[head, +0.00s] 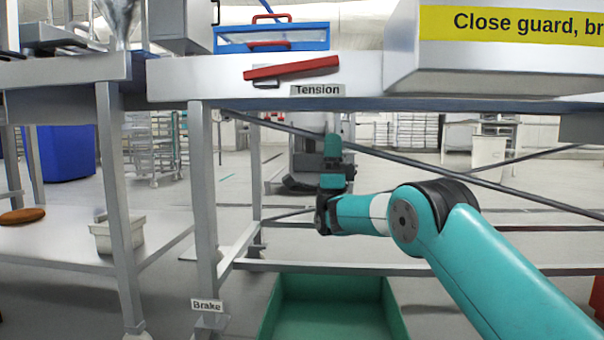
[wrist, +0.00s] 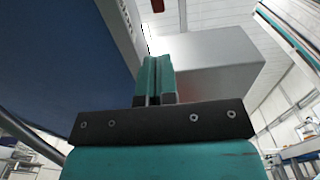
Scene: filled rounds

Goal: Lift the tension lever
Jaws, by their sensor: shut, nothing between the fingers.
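The tension lever (head: 292,68) is a red bar on the front face of the grey machine bench. It slopes slightly, with its right end higher. A "Tension" label (head: 317,90) sits just below its right end. My gripper (head: 333,142) points up below the bench edge, to the lower right of the lever and apart from it. In the wrist view my gripper (wrist: 153,80) shows its two teal fingers together with nothing between them. I cannot make out the lever surely in the wrist view.
The bench front (head: 210,90) overhangs my gripper. A grey box with a yellow warning sign (head: 510,22) juts out at upper right. A blue toolbox (head: 270,38) stands above the lever. Diagonal braces cross behind my arm. A green bin (head: 335,305) and a "Brake" label (head: 207,306) are low down.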

